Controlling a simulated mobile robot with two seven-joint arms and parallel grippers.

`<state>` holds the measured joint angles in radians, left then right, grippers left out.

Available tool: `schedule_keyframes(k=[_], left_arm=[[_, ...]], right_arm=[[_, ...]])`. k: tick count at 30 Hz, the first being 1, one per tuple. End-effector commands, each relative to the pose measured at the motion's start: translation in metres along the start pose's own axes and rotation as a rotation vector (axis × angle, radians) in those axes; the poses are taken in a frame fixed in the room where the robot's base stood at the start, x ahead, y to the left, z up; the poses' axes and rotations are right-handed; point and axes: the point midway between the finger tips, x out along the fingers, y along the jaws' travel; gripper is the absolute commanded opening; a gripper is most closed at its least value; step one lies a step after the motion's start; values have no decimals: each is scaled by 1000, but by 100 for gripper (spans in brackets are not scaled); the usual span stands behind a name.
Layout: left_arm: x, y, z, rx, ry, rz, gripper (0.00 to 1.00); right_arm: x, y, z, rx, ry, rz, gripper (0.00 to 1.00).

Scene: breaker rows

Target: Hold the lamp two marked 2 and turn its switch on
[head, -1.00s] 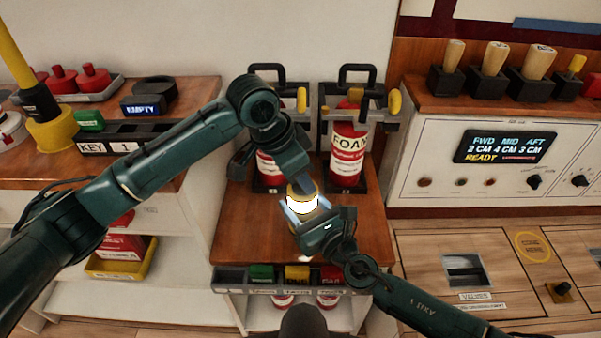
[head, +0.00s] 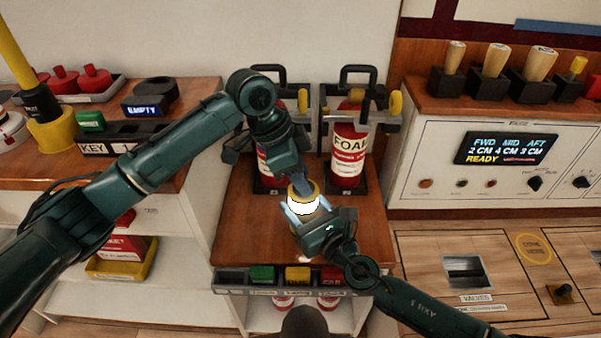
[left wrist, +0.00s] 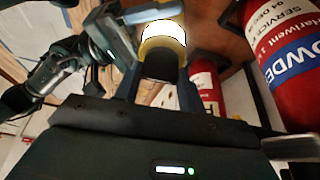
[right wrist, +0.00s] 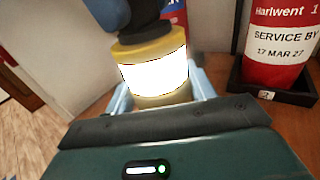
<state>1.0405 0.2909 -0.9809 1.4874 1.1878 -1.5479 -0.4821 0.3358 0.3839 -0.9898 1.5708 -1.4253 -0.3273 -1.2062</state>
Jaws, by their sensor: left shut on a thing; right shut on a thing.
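The lamp (head: 303,206) has yellow ends and a bright white glowing band. It is held above the wooden top between my two grippers. My right gripper (right wrist: 160,92) is shut around the body of the lamp (right wrist: 154,70), one finger on each side. A black switch knob (right wrist: 143,18) sits on the lamp's upper end. My left gripper (left wrist: 158,88) is shut on this black knob, which shows below the glowing band in the left wrist view (left wrist: 160,64). In the head view my left gripper (head: 295,182) meets the lamp from above. No number 2 is readable on the lamp.
Two red extinguishers stand behind the lamp, one marked FOAM (head: 348,150). A slotted rack (head: 225,281) with green, yellow and red blocks lines the front edge. A control panel (head: 400,165) is at right, a key shelf (head: 92,149) at left.

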Motion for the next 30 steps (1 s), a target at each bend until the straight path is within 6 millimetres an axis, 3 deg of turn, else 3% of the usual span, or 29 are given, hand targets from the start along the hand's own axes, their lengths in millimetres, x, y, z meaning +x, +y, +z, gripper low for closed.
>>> schedule_keyframes(k=[4, 5, 13, 23, 30], left_arm=[[-1, -1, 1, -2, -1, -2, 17], [-1, -1, 1, -2, -1, -2, 40], [0, 0, 0, -2, 0, -2, 62], [-8, -1, 0, -1, 1, -3, 62], [-52, -1, 0, -1, 1, -6, 62]], right_arm=[[0, -2, 0, 0, 1, -4, 16], [0, -2, -1, 0, 1, -4, 16], [0, -2, 0, -1, 1, -3, 16], [0, -1, 0, -1, 1, -3, 16], [0, -1, 0, -1, 1, -3, 16]])
